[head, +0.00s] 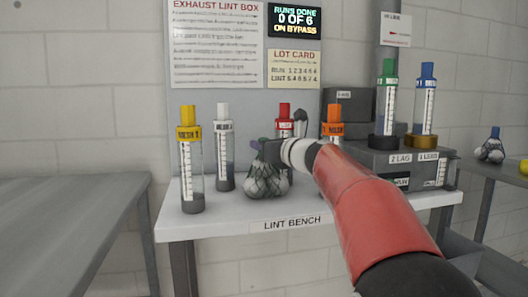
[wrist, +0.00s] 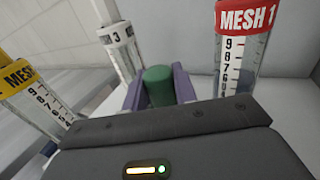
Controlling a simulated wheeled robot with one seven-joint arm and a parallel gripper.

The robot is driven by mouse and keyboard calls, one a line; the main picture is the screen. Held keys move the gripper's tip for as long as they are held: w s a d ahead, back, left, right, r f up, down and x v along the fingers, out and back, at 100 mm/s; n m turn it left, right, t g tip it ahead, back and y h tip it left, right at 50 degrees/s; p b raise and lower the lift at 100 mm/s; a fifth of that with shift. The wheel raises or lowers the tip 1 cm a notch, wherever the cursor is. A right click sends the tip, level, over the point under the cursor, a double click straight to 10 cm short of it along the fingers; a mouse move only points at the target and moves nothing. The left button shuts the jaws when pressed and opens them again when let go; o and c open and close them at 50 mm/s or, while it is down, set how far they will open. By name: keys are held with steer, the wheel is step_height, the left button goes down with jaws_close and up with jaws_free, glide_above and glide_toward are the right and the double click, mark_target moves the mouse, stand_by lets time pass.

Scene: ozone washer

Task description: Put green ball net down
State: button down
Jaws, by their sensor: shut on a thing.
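The green ball net (head: 266,178) is a grey mesh bag of balls with a green top. It hangs upright at the middle of the lint bench (head: 230,213), its underside at or just above the bench top; I cannot tell if it touches. My gripper (head: 268,146) is shut on its green top. In the wrist view that green top (wrist: 158,84) sits between the purple fingers of my gripper (wrist: 160,92), and the net below is hidden.
A yellow tube (head: 190,165) and a white tube (head: 224,150) stand left of the net. A red tube (head: 285,122) and an orange tube (head: 333,122) stand behind and right. Green (head: 387,95) and blue (head: 425,98) tubes stand on grey boxes. A blue-topped net (head: 491,149) is far right.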

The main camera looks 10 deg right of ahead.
steer(key=shift+f, duration=0.1)
steer(key=c, duration=1.1)
jaws_free()
steer(key=shift+r, duration=0.25)
steer(key=b+v, duration=0.1)
steer(key=v, duration=1.1)
steer(key=shift+b, duration=0.3)
steer(key=shift+f, duration=0.15)
